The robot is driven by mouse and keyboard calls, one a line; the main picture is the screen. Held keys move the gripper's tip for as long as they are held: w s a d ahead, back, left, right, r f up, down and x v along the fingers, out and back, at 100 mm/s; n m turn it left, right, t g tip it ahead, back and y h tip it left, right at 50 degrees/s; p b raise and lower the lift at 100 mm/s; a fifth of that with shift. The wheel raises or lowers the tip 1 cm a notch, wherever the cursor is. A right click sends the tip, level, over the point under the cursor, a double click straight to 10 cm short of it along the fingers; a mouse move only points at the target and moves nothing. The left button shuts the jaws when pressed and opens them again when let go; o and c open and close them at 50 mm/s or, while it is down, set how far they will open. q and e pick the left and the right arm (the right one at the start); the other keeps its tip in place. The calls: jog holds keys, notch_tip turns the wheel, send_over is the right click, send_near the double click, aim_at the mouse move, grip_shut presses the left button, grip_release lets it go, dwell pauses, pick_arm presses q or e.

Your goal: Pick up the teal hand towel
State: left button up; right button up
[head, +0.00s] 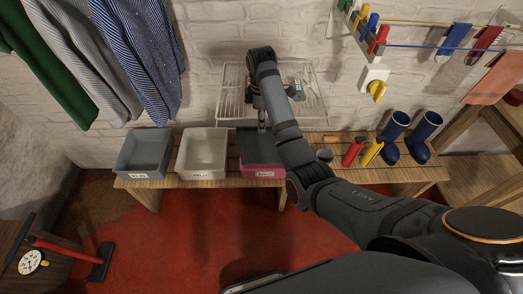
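A dark teal surface (248,146), which looks like the hand towel, shows at the mouth of the pink bin (262,171) on the wooden bench. Its edges are hard to make out in the shade. My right arm reaches across the middle of the view and bends down at the wall. My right gripper (262,124) points down over the back of the pink bin, close to the dark teal surface. Its fingers look narrow and partly hidden, so I cannot tell whether they are open or touching the cloth. My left gripper is not in view.
A grey bin (145,174) and a cream bin (203,175) stand left of the pink one. A wire rack (232,103) is behind my gripper. Blue boots (419,151), a red cylinder (352,152) and a yellow one (372,152) stand right on the bench (400,176).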

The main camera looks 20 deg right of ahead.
notch_tip(320, 180, down, 4)
jog(key=shift+r+p, duration=0.1)
jog(key=shift+p, duration=0.3)
jog(key=shift+w, duration=0.1)
jog(key=shift+c, duration=1.4)
grip_shut()
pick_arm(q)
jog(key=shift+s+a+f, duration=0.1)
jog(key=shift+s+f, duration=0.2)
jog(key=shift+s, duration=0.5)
